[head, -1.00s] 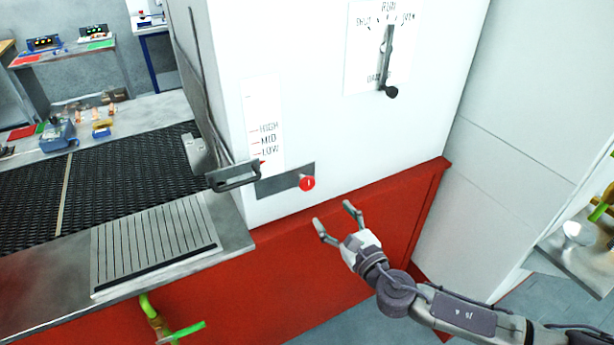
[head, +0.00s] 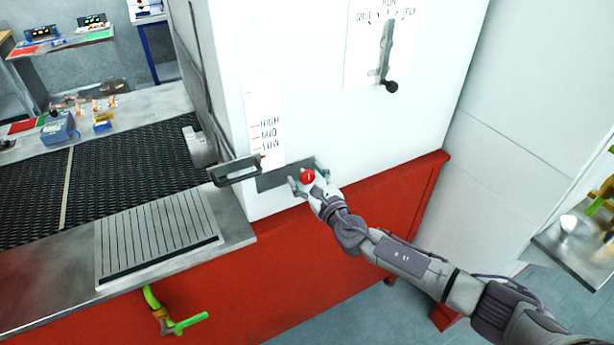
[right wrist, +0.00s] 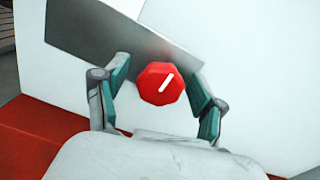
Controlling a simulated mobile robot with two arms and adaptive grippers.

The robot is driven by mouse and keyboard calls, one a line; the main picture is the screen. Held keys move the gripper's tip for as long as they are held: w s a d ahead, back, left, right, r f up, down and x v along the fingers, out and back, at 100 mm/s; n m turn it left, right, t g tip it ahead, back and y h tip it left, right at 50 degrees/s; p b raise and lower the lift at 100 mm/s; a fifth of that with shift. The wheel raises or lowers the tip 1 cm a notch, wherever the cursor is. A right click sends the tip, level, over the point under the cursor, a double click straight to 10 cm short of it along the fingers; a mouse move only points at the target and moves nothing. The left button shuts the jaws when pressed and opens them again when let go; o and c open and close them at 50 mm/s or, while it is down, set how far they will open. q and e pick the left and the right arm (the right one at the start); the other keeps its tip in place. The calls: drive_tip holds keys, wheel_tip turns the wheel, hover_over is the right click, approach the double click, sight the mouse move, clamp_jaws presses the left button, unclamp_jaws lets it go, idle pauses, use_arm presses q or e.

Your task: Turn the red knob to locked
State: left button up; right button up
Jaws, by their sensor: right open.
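The red knob (head: 308,177) sits on a grey metal plate (head: 272,180) low on the white cabinet. In the right wrist view the knob (right wrist: 161,84) is faceted, and its white pointer line slants up to the right. My right gripper (head: 309,178) is at the knob. In the right wrist view its two teal-padded fingers (right wrist: 159,94) stand open on either side of the knob, with a gap visible on each side. No locked marking can be read on the plate. My left gripper is not in view.
A dark handle (head: 236,172) juts out just left of the plate. A lever (head: 387,55) is on the cabinet above. A black mesh belt (head: 110,180) and a ribbed plate (head: 158,238) lie to the left. A green valve (head: 180,324) is below.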

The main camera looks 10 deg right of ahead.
drive_tip(key=c, duration=1.2)
drive_tip(key=shift+o, duration=0.2)
drive_tip(key=shift+m, duration=0.4)
drive_tip(key=m+b, duration=0.1)
drive_tip(key=m, duration=0.1)
drive_tip(key=shift+m, duration=0.3)
drive_tip(key=m+b, duration=0.1)
drive_tip(key=m, duration=0.3)
drive_tip(key=shift+m+b, duration=0.3)
drive_tip(key=m, duration=0.5)
drive_tip(key=shift+b, duration=0.3)
drive_tip(key=shift+m, duration=2.5)
